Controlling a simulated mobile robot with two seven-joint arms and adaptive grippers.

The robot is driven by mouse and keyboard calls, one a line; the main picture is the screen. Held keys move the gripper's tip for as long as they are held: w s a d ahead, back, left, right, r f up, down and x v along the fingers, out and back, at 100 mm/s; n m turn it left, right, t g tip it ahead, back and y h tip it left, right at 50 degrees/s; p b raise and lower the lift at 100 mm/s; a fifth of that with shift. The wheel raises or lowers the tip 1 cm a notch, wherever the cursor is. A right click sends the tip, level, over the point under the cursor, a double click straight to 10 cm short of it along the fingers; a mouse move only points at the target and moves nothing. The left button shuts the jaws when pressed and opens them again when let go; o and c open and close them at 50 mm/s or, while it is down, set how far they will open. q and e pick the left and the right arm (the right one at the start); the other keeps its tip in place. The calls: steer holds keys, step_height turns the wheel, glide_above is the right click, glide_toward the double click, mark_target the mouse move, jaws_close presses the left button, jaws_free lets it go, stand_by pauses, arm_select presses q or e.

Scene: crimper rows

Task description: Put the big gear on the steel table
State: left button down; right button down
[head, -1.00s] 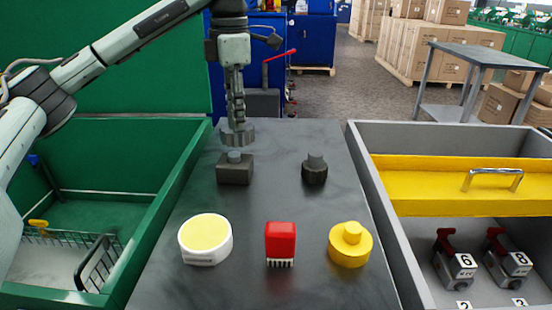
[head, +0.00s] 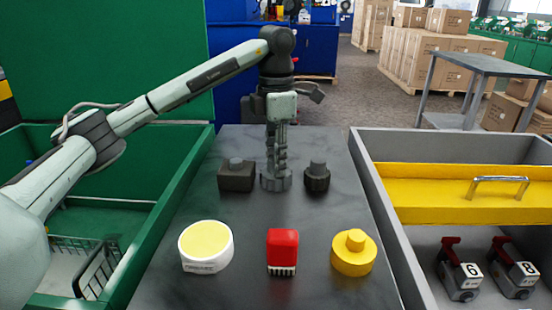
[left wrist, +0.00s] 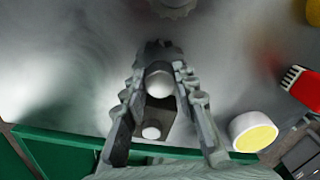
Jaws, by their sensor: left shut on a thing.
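My left gripper (head: 276,168) points down over the dark grey tabletop (head: 270,208) and is shut on a grey toothed gear (head: 276,181). The gear is at or just above the tabletop, between a dark square block (head: 236,178) and a smaller dark knobbed gear (head: 316,180); I cannot tell if it touches down. In the left wrist view the held gear's pale round top (left wrist: 160,80) shows between the fingers, with the block (left wrist: 150,128) below and the other gear (left wrist: 176,8) at the top edge. A grey metal table (head: 478,62) stands at the back right. My right gripper is not in view.
A white-and-yellow disc (head: 206,246), a red brush (head: 282,251) and a yellow knobbed cylinder (head: 353,253) stand on the near tabletop. A green bin (head: 180,190) lies left. A grey bin (head: 372,190) with a yellow cover and numbered crimpers lies right. Cartons are stacked behind.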

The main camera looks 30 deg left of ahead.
arm_select(q)
steer(key=c, duration=1.6)
jaws_free()
steer(key=shift+f, duration=0.2)
steer(key=o, duration=0.4)
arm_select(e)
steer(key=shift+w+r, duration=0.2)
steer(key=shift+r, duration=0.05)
